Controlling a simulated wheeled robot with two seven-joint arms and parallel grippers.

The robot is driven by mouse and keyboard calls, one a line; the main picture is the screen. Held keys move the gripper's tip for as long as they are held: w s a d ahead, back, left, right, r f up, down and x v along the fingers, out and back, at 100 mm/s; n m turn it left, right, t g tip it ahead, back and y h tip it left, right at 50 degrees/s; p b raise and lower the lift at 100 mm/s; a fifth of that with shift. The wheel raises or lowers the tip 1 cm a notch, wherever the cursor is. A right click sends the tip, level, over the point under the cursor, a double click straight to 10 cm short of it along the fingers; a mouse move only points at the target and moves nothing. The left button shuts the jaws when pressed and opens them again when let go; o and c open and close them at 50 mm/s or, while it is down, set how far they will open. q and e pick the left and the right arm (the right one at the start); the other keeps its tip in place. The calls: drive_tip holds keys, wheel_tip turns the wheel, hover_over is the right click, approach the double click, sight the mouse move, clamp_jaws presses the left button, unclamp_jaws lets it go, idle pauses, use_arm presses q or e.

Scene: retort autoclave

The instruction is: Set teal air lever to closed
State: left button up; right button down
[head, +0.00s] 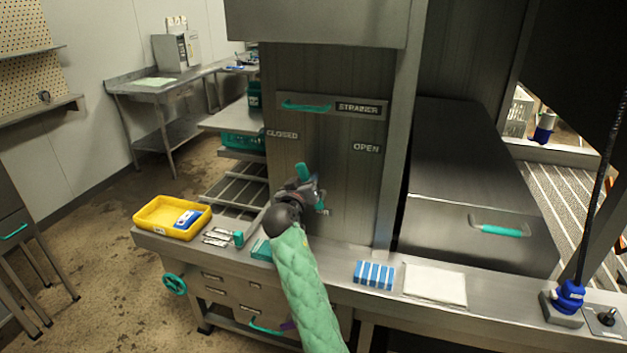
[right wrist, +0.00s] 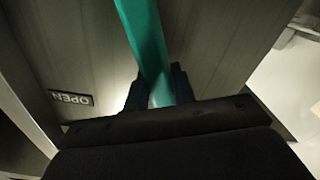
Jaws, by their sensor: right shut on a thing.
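The teal air lever (head: 303,172) is on the grey steel panel (head: 335,135), below and between the CLOSED label (head: 282,134) on the left and the OPEN label (head: 366,148) on the right. Its visible upper end points up, leaning slightly left. My right gripper (head: 311,190) is shut on the lever and hides its middle. In the right wrist view the lever (right wrist: 147,45) runs between the two dark fingers (right wrist: 158,92), with the OPEN label (right wrist: 70,98) to the left. My left gripper is not in view.
Below the panel is a steel counter (head: 335,262) with a yellow tray (head: 150,216), blue-and-white blocks (head: 375,274) and a white cloth (head: 435,284). A teal STRAINER handle (head: 306,106) is above the lever. A steel cover (head: 465,180) stands to the right.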

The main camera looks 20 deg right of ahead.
drive_tip(key=shift+w+a+f+n, duration=0.2)
drive_tip(key=shift+a+n, duration=0.1)
drive_tip(key=shift+n, duration=0.3)
drive_tip(key=shift+w+a+n, duration=0.1)
drive_tip(key=shift+a+n, duration=0.05)
drive_tip(key=shift+n, duration=0.25)
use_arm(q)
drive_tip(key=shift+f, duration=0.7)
use_arm(e)
drive_tip(key=shift+a+f, duration=0.1)
drive_tip(key=shift+f, duration=0.05)
drive_tip(key=c, duration=1.2)
unclamp_jaws()
drive_tip(key=shift+w, duration=0.1)
drive_tip(key=shift+o, duration=0.2)
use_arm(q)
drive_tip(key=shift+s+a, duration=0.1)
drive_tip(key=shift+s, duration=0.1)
use_arm(e)
drive_tip(key=shift+f, duration=0.1)
